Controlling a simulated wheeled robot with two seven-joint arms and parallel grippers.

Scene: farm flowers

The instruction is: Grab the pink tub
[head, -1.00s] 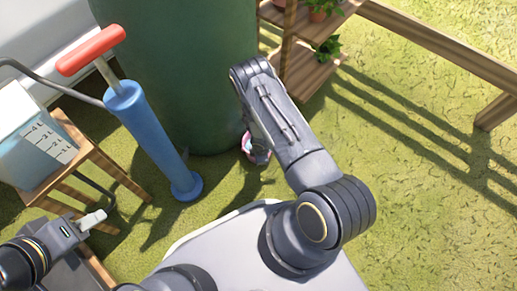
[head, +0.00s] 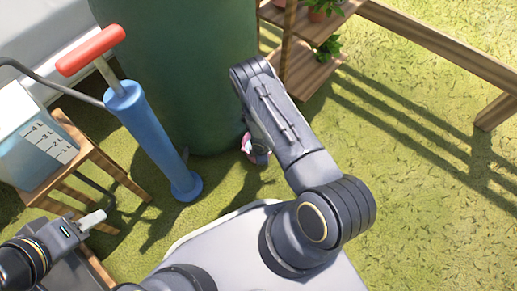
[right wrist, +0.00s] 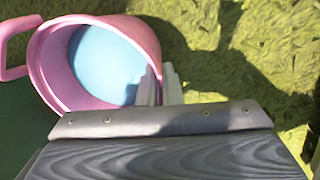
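The pink tub (head: 247,144) is on the grass at the foot of the green barrel, largely hidden by my right arm in the head view. In the right wrist view the pink tub (right wrist: 52,62) is at the upper left, with a pale blue inside and a pink handle on its left. My right gripper (right wrist: 160,88) is at the tub's right rim, one pale finger inside the wall and one outside, close together on it. My left gripper (head: 92,220) is at the lower left in the head view, empty, its pale fingers together.
The green barrel (head: 185,75) stands behind the tub. A blue pump (head: 150,135) with a red handle and a wooden stool (head: 95,165) bearing a measuring container (head: 35,145) are at left. A wooden plant shelf (head: 310,70) is behind.

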